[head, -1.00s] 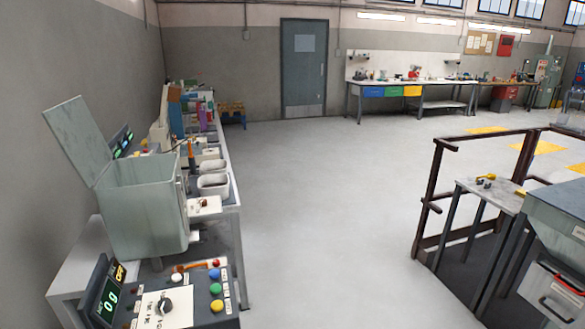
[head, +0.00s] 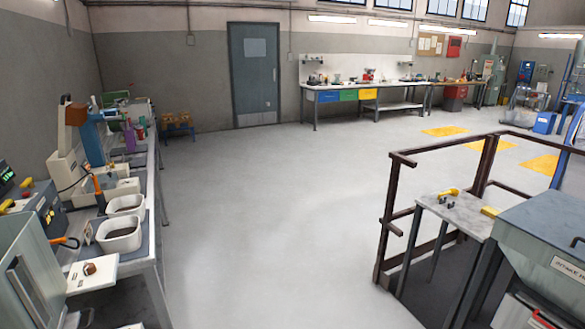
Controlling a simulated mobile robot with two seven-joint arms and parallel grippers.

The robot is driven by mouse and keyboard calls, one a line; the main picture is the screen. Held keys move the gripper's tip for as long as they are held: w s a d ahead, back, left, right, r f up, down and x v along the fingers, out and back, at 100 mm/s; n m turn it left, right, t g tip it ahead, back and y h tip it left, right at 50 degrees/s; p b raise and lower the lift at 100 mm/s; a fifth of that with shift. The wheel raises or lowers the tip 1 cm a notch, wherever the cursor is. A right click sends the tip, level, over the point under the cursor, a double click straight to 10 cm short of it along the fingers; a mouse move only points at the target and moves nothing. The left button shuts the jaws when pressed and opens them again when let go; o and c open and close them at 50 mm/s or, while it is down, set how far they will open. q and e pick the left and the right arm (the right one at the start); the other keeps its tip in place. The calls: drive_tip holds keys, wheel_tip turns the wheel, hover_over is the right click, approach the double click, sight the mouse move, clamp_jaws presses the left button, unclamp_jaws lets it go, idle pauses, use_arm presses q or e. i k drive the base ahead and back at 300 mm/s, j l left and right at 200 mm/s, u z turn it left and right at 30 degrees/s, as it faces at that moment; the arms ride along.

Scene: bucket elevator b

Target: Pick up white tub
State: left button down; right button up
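Two white tubs stand one behind the other on the long bench along the left wall in the head view. The nearer white tub (head: 119,235) is upright and open at the top, with something greyish inside. The farther white tub (head: 125,205) is just behind it and also upright and open. I cannot tell from the picture which of the two the task means. Neither of my grippers shows in this view.
The bench (head: 152,250) also holds an orange-handled tool (head: 98,190) and a machine with a blue column (head: 92,140). A grey-green bin (head: 30,275) stands at the near left. A dark railing (head: 390,215) and small table (head: 458,213) are at right. Open floor (head: 270,220) lies between.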

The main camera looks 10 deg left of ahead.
sight(133, 204)
drive_tip(key=i+u, duration=0.2)
drive_tip(key=i, duration=0.3)
drive_tip(key=i+l+u, duration=0.25)
drive_tip(key=i, duration=0.2)
drive_tip(key=i+l+u, duration=0.2)
drive_tip(key=i, duration=0.3)
drive_tip(key=i+u, duration=0.3)
drive_tip(key=i, duration=0.5)
drive_tip(key=i+u, duration=0.35)
drive_tip(key=i, duration=0.4)
